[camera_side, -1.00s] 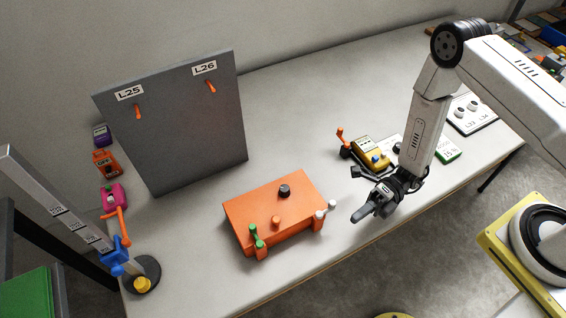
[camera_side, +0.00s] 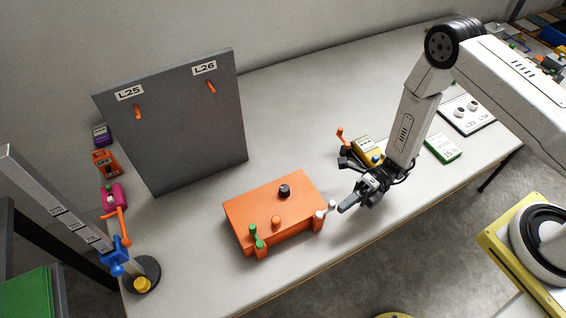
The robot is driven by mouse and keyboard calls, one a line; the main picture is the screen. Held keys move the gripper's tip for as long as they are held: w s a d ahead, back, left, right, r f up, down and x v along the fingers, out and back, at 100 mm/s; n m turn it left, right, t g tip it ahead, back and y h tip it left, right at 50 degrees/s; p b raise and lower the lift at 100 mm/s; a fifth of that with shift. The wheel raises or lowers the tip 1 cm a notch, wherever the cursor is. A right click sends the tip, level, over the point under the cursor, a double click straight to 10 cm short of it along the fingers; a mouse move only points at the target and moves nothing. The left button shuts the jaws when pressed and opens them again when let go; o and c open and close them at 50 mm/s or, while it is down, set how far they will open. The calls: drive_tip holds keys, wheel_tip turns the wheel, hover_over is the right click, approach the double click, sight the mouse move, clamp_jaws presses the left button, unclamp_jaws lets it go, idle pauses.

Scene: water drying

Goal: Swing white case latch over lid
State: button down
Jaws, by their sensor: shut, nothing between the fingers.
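The orange case (camera_side: 262,208) stands on the table with its lid down. A black knob (camera_side: 284,190) and an orange knob (camera_side: 276,222) stand on the lid. The white latch (camera_side: 325,210) is at the case's right front corner, its two rounded ends showing. A green latch (camera_side: 256,237) is at the front left corner. My gripper (camera_side: 345,208) is shut and empty. Its tip is just right of the white latch, with a small gap in the picture; depth is hard to tell.
A yellow device (camera_side: 369,150) with an orange lever stands behind my gripper. A grey panel (camera_side: 190,130) with two orange hooks stands back left. A slanted post (camera_side: 70,220) with a blue slider is at far left. Bare table lies in front of the case.

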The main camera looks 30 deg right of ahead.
drive_tip(key=shift+w+d+n+g+h, duration=0.1)
drive_tip(key=shift+w+n+g+h, duration=0.25)
drive_tip(key=shift+n+g, duration=0.45)
drive_tip(key=shift+w+n+g+h, duration=0.3)
drive_tip(key=shift+n+g, duration=0.1)
drive_tip(key=shift+g, duration=0.8)
drive_tip(key=shift+w+g, duration=0.2)
drive_tip(key=shift+g, duration=0.1)
drive_tip(key=shift+w+a, duration=0.2)
drive_tip(key=shift+w, duration=0.55)
drive_tip(key=shift+w+a, duration=0.2)
drive_tip(key=shift+w, duration=0.55)
drive_tip(key=shift+w+a, duration=0.95)
drive_tip(key=shift+w, duration=0.1)
drive_tip(key=shift+d, duration=0.15)
drive_tip(key=shift+v, duration=3.85)
drive_tip(key=shift+r+n, duration=0.1)
drive_tip(key=shift+n, duration=0.2)
